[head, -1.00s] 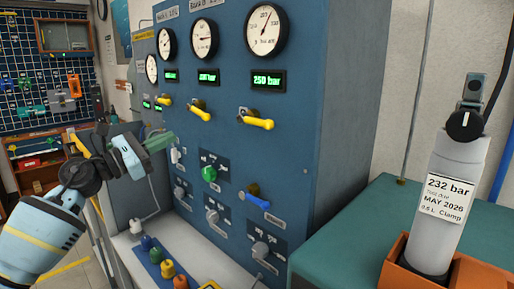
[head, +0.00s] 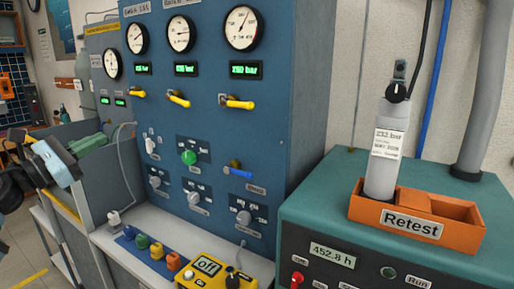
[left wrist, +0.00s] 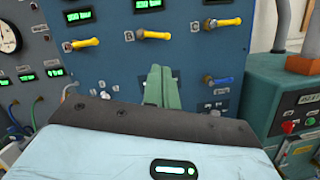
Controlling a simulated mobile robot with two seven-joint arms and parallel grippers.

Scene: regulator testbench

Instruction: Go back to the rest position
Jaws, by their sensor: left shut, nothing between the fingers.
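My right gripper is in neither view.
A grey cylinder (head: 382,155) stands upright in the orange Retest tray (head: 365,213) on the teal machine (head: 310,205) at right. A yellow box reading off (head: 205,268) and several coloured knobs sit on the ledge below the panel. Floor shows at lower left.

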